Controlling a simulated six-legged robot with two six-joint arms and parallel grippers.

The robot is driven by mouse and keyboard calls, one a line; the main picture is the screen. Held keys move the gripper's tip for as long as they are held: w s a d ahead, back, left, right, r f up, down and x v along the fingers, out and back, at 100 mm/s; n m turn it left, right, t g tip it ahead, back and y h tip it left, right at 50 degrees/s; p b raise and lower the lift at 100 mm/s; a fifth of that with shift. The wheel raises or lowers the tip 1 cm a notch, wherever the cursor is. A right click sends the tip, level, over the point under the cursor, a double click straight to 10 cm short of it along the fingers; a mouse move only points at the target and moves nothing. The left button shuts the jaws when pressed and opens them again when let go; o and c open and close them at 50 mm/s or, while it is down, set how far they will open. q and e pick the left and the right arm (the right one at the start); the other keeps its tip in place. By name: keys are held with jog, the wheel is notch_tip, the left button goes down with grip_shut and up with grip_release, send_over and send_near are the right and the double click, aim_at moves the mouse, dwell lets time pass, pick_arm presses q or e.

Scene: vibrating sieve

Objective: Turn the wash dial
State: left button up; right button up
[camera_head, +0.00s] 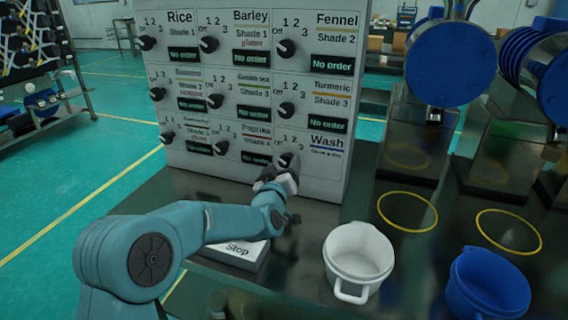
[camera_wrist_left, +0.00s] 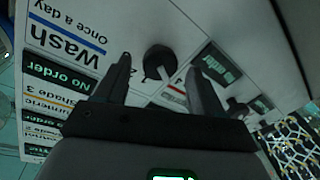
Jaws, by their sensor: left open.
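The Wash dial (camera_head: 284,159) is a black knob at the bottom right of the white control panel (camera_head: 357,70), left of the "Wash" label (camera_head: 327,140). My left gripper (camera_head: 280,173) is at the panel's lower right, in front of this dial and partly hiding it. In the left wrist view the dial (camera_wrist_left: 160,62) shows with a pale pointer, between the two dark fingers of my open left gripper (camera_wrist_left: 160,66). A finger is on each side, with visible gaps to the knob. I cannot tell how deep the fingertips reach. My right gripper is not in view.
Other dark dials with "No order" displays fill the panel. A white "Stop" block (camera_head: 240,252) lies under my left arm. A white pot (camera_head: 357,250) and a blue pot (camera_head: 488,282) stand front right, near yellow rings (camera_head: 407,229) and blue-ended drums (camera_head: 450,72).

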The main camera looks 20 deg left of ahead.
pick_arm(q)
jog(key=shift+w, duration=0.75)
jog(key=c, duration=1)
jog(key=shift+c, duration=0.2)
